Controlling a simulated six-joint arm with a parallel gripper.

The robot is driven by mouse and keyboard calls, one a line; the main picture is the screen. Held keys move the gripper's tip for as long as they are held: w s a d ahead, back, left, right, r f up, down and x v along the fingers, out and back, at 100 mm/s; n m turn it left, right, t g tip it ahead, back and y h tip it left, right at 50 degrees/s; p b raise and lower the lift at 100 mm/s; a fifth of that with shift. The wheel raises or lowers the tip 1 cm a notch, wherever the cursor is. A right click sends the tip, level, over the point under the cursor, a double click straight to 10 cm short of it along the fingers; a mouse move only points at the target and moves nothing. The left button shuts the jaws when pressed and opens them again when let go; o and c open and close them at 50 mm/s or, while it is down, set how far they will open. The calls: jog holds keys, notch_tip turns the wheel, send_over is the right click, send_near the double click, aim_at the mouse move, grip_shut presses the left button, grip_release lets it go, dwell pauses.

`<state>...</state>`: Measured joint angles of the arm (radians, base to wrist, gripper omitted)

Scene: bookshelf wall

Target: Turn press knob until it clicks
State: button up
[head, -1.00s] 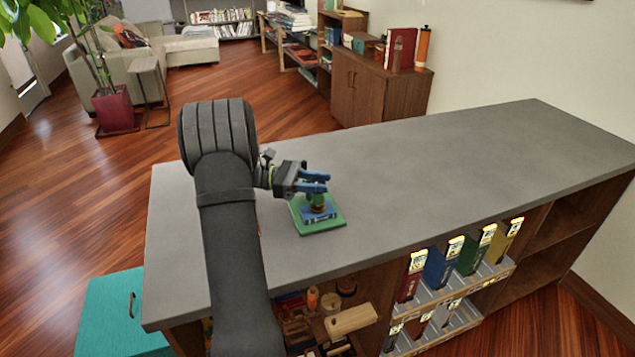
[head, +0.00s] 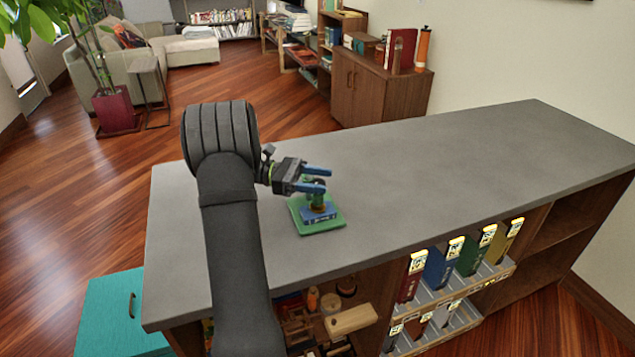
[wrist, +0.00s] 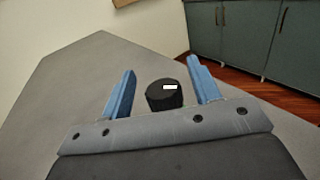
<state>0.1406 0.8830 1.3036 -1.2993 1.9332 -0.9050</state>
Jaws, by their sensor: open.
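The press knob shows in the wrist view as a black round cap (wrist: 164,97) with a white mark on its top. It stands on a blue block (head: 318,216) on a green base plate (head: 335,226), which lies on the grey counter. My gripper (head: 317,178) is open, with blue fingers, over the base plate. In the wrist view the open fingers (wrist: 160,88) stand one on each side of the cap, with a gap on both sides. In the head view the fingers partly hide the knob. I cannot tell the exact height of the fingertips against the cap.
The grey counter top (head: 450,160) is clear around the plate and to the right. Bright book-like boxes (head: 437,265) stand on the shelf below its front edge. A teal cabinet (head: 115,310) stands at the lower left.

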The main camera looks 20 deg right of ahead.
notch_tip(320, 180, up, 4)
jog(key=shift+f, duration=0.25)
jog(key=s+d+r, duration=0.6)
jog(key=s+r, duration=0.1)
jog(key=s, duration=0.3)
jog(key=shift+d, duration=0.15)
jog(key=shift+f, duration=0.1)
jog(key=n+t+h, duration=0.3)
jog(key=n+t, duration=0.3)
jog(key=t, duration=0.3)
send_near(318, 182)
jog(key=d, duration=1)
jog(key=shift+s+f, duration=0.3)
jog(key=shift+c, duration=0.4)
jog(key=c, duration=0.9)
jog(key=shift+g, duration=0.3)
